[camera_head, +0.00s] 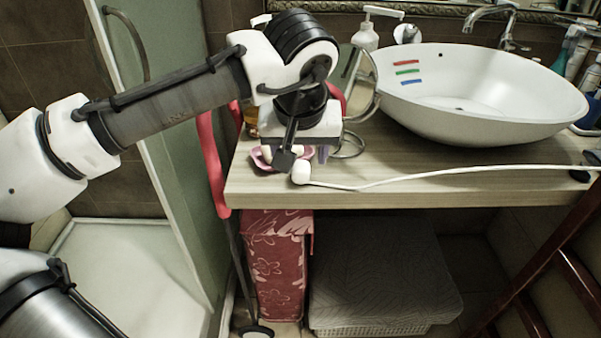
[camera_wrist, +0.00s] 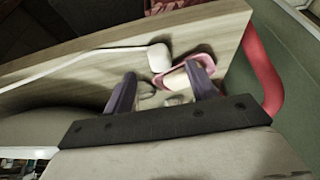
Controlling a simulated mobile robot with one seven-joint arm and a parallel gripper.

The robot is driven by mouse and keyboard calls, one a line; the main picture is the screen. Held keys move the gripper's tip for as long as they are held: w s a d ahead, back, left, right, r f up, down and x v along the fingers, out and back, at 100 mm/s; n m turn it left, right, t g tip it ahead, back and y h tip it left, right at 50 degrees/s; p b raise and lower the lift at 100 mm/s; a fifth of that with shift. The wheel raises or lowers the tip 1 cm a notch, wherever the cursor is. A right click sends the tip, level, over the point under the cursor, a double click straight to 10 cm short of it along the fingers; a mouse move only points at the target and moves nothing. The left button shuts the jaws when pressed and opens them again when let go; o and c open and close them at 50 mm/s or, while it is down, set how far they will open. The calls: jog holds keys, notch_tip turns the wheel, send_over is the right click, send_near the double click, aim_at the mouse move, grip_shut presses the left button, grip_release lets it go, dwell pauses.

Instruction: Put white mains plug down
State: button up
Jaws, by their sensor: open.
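The white mains plug (camera_head: 301,172) lies on the wooden counter (camera_head: 440,187) near its front edge, with its white cable (camera_head: 400,181) running right along the counter. In the wrist view the plug (camera_wrist: 159,57) lies just beyond the fingertips, beside a pink soap dish (camera_wrist: 185,72) with a pale soap bar in it. My gripper (camera_wrist: 163,84) is open, with two dark fingers apart and nothing held between them. In the head view my gripper (camera_head: 290,150) is over the counter's left front part, just behind the plug, and partly hides the pink dish (camera_head: 262,158).
A white vessel basin (camera_head: 480,90) fills the counter's right part. A round mirror (camera_head: 361,85) and a soap dispenser (camera_head: 365,38) stand behind my gripper. A red-handled stick (camera_head: 212,160) leans at the counter's left end. The counter front right of the plug holds only the cable.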

aim_at(301, 167)
jog(key=shift+w+x, duration=0.2)
jog(key=shift+x, duration=2.8)
jog(key=shift+r, duration=0.15)
jog(key=c, duration=1.1)
jog(key=shift+c, duration=0.2)
